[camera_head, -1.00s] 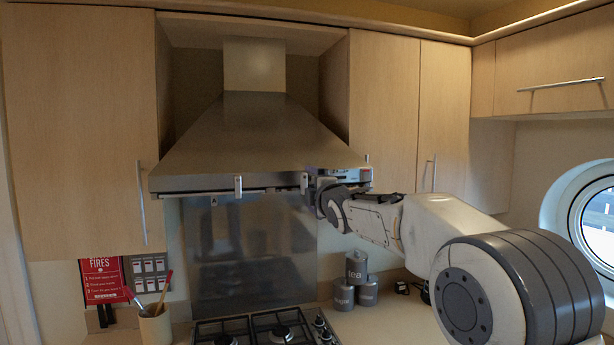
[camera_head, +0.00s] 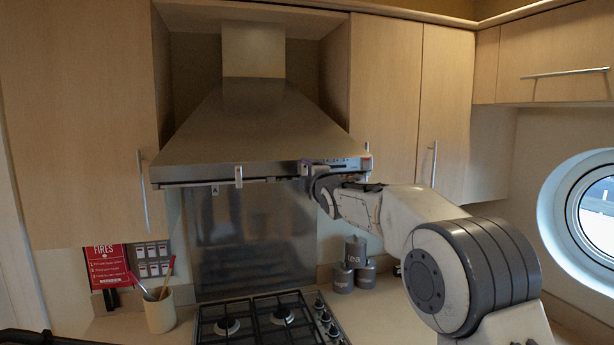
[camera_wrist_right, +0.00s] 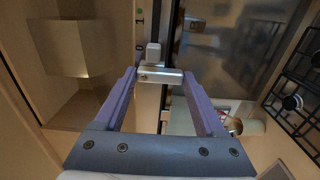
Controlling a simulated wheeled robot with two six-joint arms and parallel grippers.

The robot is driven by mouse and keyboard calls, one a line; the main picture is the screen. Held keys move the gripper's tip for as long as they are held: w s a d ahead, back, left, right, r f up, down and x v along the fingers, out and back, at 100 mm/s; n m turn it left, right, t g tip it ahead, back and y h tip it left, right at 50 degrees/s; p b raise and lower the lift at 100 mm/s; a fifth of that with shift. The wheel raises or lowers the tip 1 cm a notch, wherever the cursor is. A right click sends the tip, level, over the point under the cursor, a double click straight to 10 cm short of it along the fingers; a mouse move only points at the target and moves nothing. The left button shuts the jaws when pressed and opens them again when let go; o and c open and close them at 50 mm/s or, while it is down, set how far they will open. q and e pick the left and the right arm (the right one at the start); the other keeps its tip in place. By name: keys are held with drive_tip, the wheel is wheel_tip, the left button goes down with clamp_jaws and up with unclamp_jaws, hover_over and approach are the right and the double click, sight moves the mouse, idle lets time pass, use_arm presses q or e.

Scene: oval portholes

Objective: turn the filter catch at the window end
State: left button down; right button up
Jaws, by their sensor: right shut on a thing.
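The range hood (camera_head: 255,130) hangs above the hob, with metal catches along its lower front edge. The window-end catch (camera_head: 306,168) is near the hood's right end. My right gripper (camera_head: 312,174) is at that catch, and its wrist partly covers it. In the right wrist view, the two purple fingers of the right gripper (camera_wrist_right: 160,78) are closed on the sides of a pale metal catch block (camera_wrist_right: 160,76). Another catch (camera_head: 238,177) hangs further left on the hood edge, apart from the gripper. My left gripper is not in view.
The hob (camera_head: 265,318) is below the hood. Grey canisters (camera_head: 355,252) stand right of it, and a utensil pot (camera_head: 159,310) stands left. Wall cupboards (camera_head: 385,90) flank the hood. The round window (camera_head: 590,215) is at the far right.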

drive_tip(key=shift+f, duration=0.1)
drive_tip(key=shift+s+a+r+m+b, duration=0.15)
drive_tip(key=shift+m+b, duration=0.2)
drive_tip(key=shift+m, duration=0.8)
drive_tip(key=shift+w+a+m+b, duration=0.1)
drive_tip(key=shift+a+m+b, duration=0.2)
drive_tip(key=shift+m, duration=0.9)
drive_tip(key=shift+s+a+r+m+b, duration=0.1)
drive_tip(key=shift+m+b, duration=0.3)
drive_tip(key=shift+m, duration=0.75)
drive_tip(key=o, duration=1.3)
drive_tip(key=shift+s, duration=0.1)
